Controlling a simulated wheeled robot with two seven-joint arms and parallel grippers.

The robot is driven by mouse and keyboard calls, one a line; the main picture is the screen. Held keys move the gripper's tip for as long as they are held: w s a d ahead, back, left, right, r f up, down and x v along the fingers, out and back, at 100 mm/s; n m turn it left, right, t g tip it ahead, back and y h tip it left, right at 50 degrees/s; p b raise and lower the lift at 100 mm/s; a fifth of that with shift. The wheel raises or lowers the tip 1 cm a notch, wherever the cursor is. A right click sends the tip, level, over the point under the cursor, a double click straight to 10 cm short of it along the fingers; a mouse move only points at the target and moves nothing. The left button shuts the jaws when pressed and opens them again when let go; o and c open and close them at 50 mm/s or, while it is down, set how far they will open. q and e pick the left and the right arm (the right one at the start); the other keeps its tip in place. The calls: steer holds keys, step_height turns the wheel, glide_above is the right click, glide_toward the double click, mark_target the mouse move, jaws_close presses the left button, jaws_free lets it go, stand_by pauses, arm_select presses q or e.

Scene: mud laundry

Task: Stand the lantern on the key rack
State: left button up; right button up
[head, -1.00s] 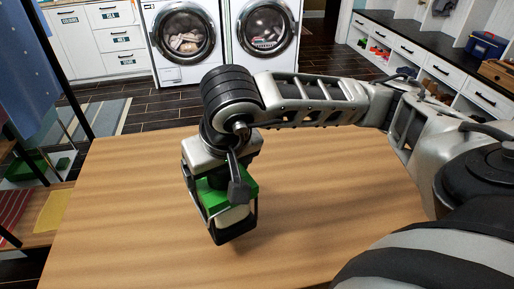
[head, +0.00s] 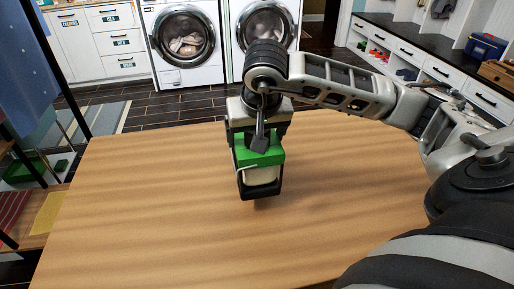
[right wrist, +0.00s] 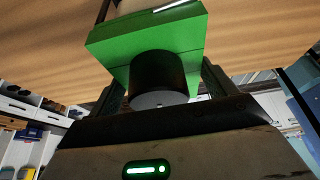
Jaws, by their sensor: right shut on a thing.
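The lantern (head: 264,158) has a green block-like part above a cream body, and a thin pale wire handle shows at its side. My right gripper (head: 262,188) points down over the middle of the wooden table, shut on the lantern between its dark fingers. In the right wrist view the lantern (right wrist: 150,35) shows its green square part and a black round piece between the fingers (right wrist: 162,88). The gap between lantern and table is hard to judge. I cannot pick out the key rack in these views. My left gripper is out of view.
The wooden table top (head: 150,215) is bare around the lantern. A dark-framed rack with a blue cloth (head: 35,60) stands at the left. Washing machines (head: 184,45) are at the back, and a white bench with drawers (head: 440,68) runs along the right.

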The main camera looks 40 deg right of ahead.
steer(key=shift+w+d+f, duration=0.6)
steer(key=shift+w+f, duration=0.05)
steer(key=shift+f, duration=0.25)
steer(key=shift+s+p+x, duration=0.15)
steer(key=shift+s+x, duration=0.05)
steer(key=shift+x, duration=0.75)
steer(key=shift+s+p+x, duration=0.15)
steer(key=shift+s+x, duration=0.05)
steer(key=shift+x, duration=0.7)
steer(key=shift+a+f, duration=0.15)
steer(key=shift+f, duration=0.05)
